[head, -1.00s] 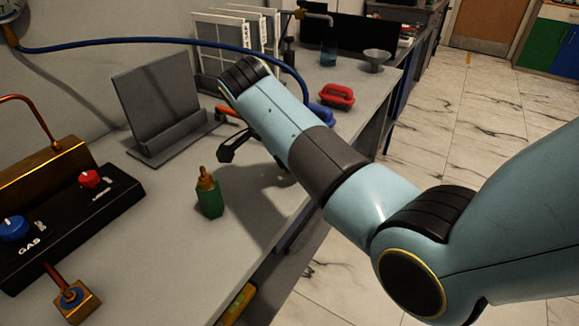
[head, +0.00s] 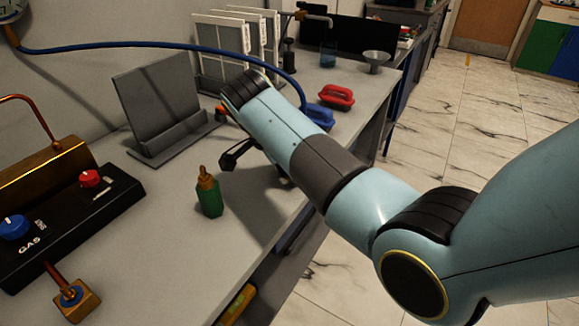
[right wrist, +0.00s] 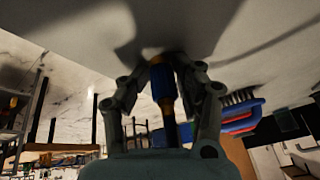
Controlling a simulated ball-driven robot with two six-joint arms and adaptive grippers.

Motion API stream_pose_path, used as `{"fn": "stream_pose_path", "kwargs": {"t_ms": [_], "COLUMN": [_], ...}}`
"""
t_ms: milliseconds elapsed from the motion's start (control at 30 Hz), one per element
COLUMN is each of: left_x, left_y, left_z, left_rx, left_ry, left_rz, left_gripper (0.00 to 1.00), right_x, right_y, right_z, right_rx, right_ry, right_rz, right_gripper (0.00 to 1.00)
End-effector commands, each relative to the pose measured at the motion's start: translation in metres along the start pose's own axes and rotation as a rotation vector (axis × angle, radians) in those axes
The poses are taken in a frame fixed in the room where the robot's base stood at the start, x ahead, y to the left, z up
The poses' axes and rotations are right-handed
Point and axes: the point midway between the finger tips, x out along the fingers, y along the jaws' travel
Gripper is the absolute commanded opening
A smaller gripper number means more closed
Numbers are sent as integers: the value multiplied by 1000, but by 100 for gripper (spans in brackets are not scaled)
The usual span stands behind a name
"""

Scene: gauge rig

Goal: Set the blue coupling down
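The blue coupling (right wrist: 162,84) shows in the right wrist view between the two fingers of my right gripper (right wrist: 166,70), which are closed on it. Its brass-coloured end points to the grey bench surface, close to it; I cannot tell whether it touches. In the head view my right forearm hides the coupling and most of the right gripper; only a dark finger part (head: 234,154) shows beside the forearm, low over the bench (head: 190,250). My left gripper is not in view.
A green bottle (head: 209,196) with a brass top stands left of the gripper. A grey stand (head: 160,105) is behind it, the black gas panel (head: 75,215) far left. Blue (head: 318,115) and red (head: 337,97) brushes lie beyond the forearm. A blue hose (head: 130,41) arches across the back.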

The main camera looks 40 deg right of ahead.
Motion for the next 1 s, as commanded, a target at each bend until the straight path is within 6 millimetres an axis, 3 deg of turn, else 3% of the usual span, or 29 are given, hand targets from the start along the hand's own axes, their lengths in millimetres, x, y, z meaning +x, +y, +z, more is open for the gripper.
{"fn": "stream_pose_path", "kwargs": {"t_ms": [33,67,633,767,1000], "left_x": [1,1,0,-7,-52], "left_y": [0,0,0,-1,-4], "left_z": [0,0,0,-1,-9], "left_rx": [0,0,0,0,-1], "left_ry": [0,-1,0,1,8], "left_rz": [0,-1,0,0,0], "left_gripper": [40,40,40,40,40], "right_x": [7,7,3,-12,-57], "right_y": [8,8,7,4,2], "right_z": [6,6,6,0,-4], "right_rx": [-9,-10,-9,-8,-7], "right_ry": [-8,-9,-11,-10,-8], "right_rz": [19,20,19,16,13], "right_gripper": [42,46,46,46,46]}}
